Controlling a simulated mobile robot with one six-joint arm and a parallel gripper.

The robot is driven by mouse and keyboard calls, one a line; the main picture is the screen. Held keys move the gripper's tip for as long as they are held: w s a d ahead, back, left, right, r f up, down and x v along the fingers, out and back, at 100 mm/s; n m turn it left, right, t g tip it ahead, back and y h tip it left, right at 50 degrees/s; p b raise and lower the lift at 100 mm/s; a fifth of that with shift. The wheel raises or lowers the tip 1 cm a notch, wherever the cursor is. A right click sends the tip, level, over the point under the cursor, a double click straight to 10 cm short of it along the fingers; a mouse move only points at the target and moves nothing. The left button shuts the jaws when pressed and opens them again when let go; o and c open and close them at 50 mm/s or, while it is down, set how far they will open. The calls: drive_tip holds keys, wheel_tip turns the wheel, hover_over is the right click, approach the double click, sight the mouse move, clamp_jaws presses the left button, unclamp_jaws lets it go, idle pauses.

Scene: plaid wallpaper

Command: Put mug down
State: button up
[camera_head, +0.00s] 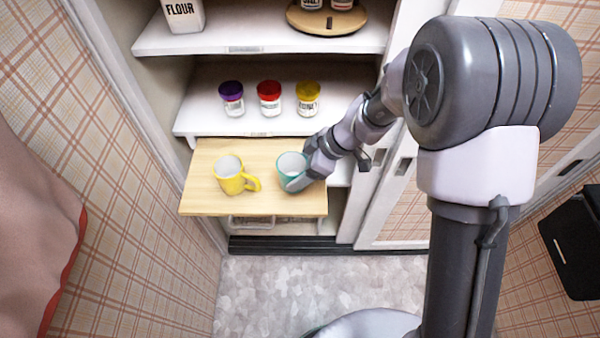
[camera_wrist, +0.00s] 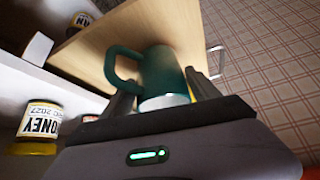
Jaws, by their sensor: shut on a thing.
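A teal mug (camera_head: 291,170) with a white inside is at the right part of a pull-out wooden board (camera_head: 205,200). My gripper (camera_head: 300,183) is shut on it from the right. In the wrist view the teal mug (camera_wrist: 162,76) sits between the two fingers of my gripper (camera_wrist: 165,92), its handle to the left. The mug looks upright at the board; I cannot tell whether its base touches the wood. A yellow mug (camera_head: 229,176) stands on the board to the left, apart from the teal one, its handle towards it.
Jars with purple (camera_head: 232,98), red (camera_head: 269,97) and yellow (camera_head: 307,98) lids stand on the shelf above the board. A honey jar (camera_wrist: 38,128) shows near my gripper in the wrist view. Bare wood lies between the mugs and along the board's front.

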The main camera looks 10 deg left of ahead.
drive_tip(key=shift+f, duration=0.5)
drive_tip(key=shift+f, duration=0.15)
drive_tip(key=o, duration=1.7)
drive_tip(key=shift+c, duration=0.2)
drive_tip(key=shift+r+p, duration=0.3)
drive_tip(key=shift+r, duration=0.15)
drive_tip(key=s+d+r+m+t+h+p, duration=0.1)
drive_tip(key=s+d+r+m+p, duration=0.2)
drive_tip(key=d+r, duration=0.5)
drive_tip(key=s+d+r+m+t+h, duration=0.1)
drive_tip(key=s+d+r+m, duration=0.3)
drive_tip(key=r, duration=0.9)
drive_tip(key=s+d+r+m+t+h, duration=0.2)
drive_tip(key=s+d+r+m+t, duration=0.2)
drive_tip(key=s+d+m, duration=0.5)
drive_tip(key=s+m, duration=0.2)
drive_tip(key=m, duration=0.4)
drive_tip(key=shift+s+d+r+m+h, duration=0.2)
drive_tip(key=shift+s+d+m+h, duration=0.05)
drive_tip(key=shift+s+m+h, duration=0.1)
